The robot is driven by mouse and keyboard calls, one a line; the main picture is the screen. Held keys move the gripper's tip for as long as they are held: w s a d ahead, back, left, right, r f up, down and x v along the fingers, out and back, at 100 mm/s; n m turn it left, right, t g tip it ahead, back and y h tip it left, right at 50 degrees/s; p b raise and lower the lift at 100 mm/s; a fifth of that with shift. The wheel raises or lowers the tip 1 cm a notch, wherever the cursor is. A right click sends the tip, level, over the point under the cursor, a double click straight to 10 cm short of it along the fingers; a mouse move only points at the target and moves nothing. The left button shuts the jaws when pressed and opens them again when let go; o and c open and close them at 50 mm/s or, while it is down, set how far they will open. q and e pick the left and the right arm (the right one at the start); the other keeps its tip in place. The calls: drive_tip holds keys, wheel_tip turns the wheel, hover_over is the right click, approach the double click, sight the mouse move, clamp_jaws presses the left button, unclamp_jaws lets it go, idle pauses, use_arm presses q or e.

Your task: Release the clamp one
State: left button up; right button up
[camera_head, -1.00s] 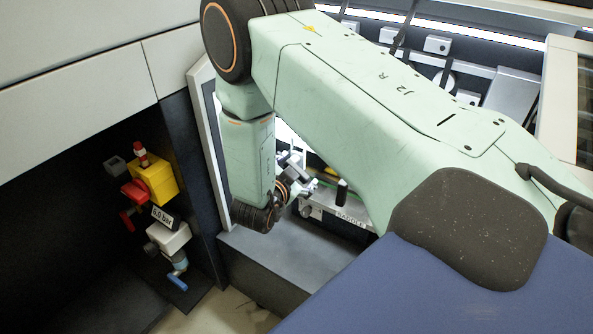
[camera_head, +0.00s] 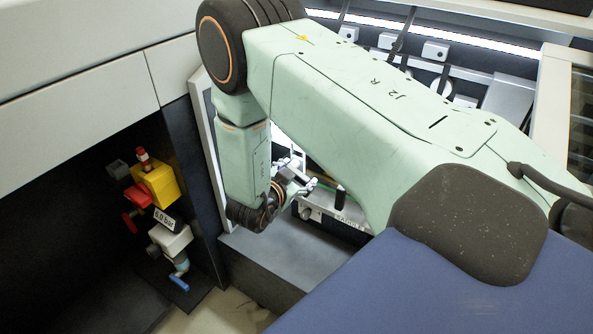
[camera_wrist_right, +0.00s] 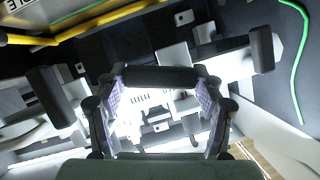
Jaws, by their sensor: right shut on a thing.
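My right gripper (camera_head: 296,186) is small in the head view, at the end of my pale green arm, over the lit machine bay. In the right wrist view, its two fingers (camera_wrist_right: 160,82) stand either side of a short black bar (camera_wrist_right: 160,77), which spans between the fingertips. The bar looks like a clamp's handle, but I cannot tell which clamp. Similar black grips show at the left (camera_wrist_right: 50,97) and right (camera_wrist_right: 262,50) of that view. The clamp body below is partly hidden by the fingers and the bar. My left gripper is not in view.
A ledge labelled SADDLE (camera_head: 350,222) carries a black upright knob (camera_head: 341,193) close to the gripper. A yellow bar (camera_wrist_right: 95,22) and a green cord (camera_wrist_right: 302,60) show in the wrist view. A yellow, red and blue valve unit (camera_head: 155,184) hangs at the left.

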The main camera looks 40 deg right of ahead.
drive_tip(key=o, duration=1.2)
drive_tip(key=shift+a, duration=0.15)
drive_tip(key=shift+v, duration=3.65)
